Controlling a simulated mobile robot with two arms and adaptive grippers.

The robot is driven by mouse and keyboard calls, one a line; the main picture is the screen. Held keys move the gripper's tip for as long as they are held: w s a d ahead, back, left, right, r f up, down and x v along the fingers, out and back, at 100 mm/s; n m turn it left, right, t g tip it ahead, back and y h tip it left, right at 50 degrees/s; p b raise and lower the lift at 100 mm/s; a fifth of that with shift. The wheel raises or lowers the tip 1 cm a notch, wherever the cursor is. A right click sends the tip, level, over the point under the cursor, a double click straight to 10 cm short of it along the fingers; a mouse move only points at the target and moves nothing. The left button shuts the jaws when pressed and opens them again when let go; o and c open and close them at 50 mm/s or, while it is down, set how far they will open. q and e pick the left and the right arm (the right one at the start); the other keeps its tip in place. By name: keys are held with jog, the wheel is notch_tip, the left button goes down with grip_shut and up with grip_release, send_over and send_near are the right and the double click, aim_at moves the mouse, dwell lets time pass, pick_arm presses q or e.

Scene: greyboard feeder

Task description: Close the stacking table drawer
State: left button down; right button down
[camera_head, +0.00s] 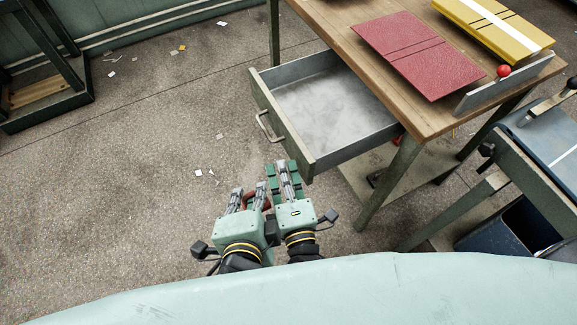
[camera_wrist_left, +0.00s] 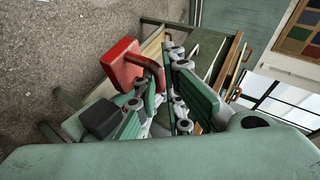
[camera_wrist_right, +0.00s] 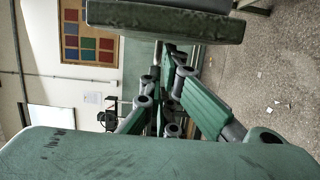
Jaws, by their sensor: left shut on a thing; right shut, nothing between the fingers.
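The drawer (camera_head: 325,105) of the wooden-topped table (camera_head: 385,75) is pulled well out and looks empty. Its green-grey front (camera_head: 281,122) carries a metal handle (camera_head: 265,127). My right gripper (camera_head: 282,168) is shut and empty, just in front of the drawer front's near end; I cannot tell whether it touches. The drawer front (camera_wrist_right: 165,22) crosses the top of the right wrist view. My left gripper (camera_head: 248,193) is lower and to the left, shut on a red object with a bent bar (camera_wrist_left: 148,64). Its red block (camera_wrist_left: 120,65) shows in the left wrist view.
A red board (camera_head: 415,50) and a yellow board (camera_head: 495,28) lie on the tabletop beside a red ball knob (camera_head: 504,70). A table leg (camera_head: 388,182) stands right of the drawer. A blue-grey surface stands at right.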

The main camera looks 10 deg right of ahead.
aim_at(383, 136)
pick_arm(q)
jog(key=shift+r, duration=0.2)
pick_arm(e)
jog(key=shift+s, duration=0.1)
jog(key=shift+d, duration=0.1)
